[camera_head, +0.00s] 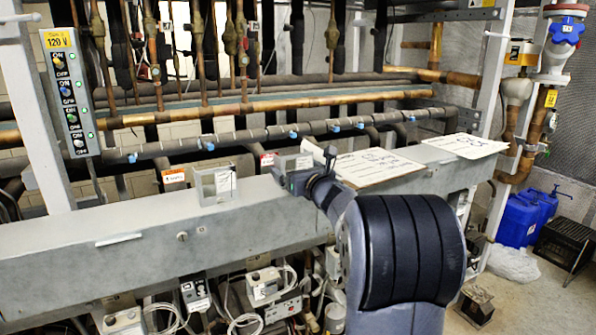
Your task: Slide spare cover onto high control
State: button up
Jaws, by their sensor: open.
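A small grey, open-fronted cover-like box (214,186) stands on top of the long grey beam, left of my gripper; it looks like the spare cover. My gripper (306,178) is open over the beam's top, to the right of this box and apart from it. My arm hides part of the beam and what lies behind it. Below the beam hang several small control boxes with cables, including a left one (195,293) and a middle one (263,286). I cannot tell which is the high control.
The grey beam (130,241) runs across the front. Written sheets (372,167) lie on it right of my gripper. A switch panel (71,95) is at left. Pipes fill the rack behind. Blue jugs (517,220) and a black stand (567,243) are on the right floor.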

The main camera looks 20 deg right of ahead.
aim_at(298, 159)
jog(key=shift+c, duration=0.5)
jog(key=c, duration=0.7)
jog(key=shift+r+p, duration=1.05)
jog(key=shift+r, duration=0.5)
jog(key=shift+s+d+f+b, duration=0.1)
jog(key=shift+s+b, duration=0.4)
jog(key=shift+s, duration=1.15)
jog(key=s, duration=0.8)
jog(key=shift+s+d+b, duration=0.1)
jog(key=shift+s+b, duration=0.3)
